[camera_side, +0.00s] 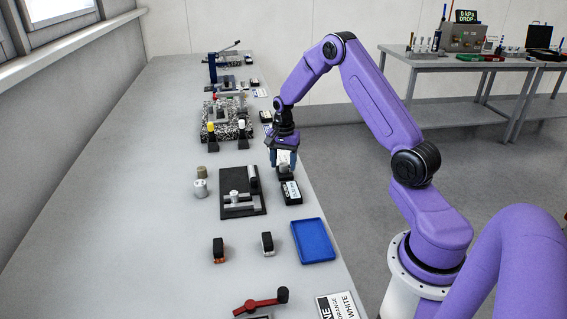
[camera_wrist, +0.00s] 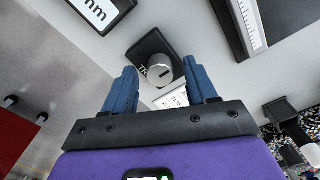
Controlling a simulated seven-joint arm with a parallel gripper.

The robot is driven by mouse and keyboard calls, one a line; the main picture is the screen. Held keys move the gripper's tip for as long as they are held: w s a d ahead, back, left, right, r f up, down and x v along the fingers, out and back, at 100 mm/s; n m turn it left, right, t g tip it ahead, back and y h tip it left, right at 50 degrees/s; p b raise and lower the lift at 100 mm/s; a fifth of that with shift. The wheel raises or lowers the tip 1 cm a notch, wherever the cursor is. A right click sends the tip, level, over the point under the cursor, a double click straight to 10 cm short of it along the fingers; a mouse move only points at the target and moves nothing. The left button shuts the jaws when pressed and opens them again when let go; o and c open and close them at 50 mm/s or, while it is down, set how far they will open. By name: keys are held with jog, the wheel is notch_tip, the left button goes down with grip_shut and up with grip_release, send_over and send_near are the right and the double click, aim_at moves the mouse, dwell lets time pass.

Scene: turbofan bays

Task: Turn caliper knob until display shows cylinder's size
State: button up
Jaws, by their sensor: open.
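My gripper (camera_side: 284,163) points down over the knob unit at the right edge of the bench. In the wrist view the gripper (camera_wrist: 162,78) is open, with one blue finger on each side of the silver round knob (camera_wrist: 165,71). I cannot tell whether the fingers touch it. The knob has a dark slot and sits on a black base. The display box (camera_side: 291,192) lies just in front; in the wrist view only "mm" shows on the display (camera_wrist: 96,11), its number cut off. The caliper (camera_side: 240,207) lies on a black board, with a silver cylinder (camera_side: 234,196) at it.
Two more small cylinders (camera_side: 200,188) stand left of the board. A blue tray (camera_side: 313,241), two small black-topped blocks (camera_side: 218,250) and a red-handled tool (camera_side: 262,302) lie nearer the camera. A speckled block (camera_side: 229,118) stands behind. The bench's left side is clear.

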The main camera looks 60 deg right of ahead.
jog(key=shift+f, duration=0.3)
jog(key=c, duration=1.1)
jog(key=shift+o, duration=0.2)
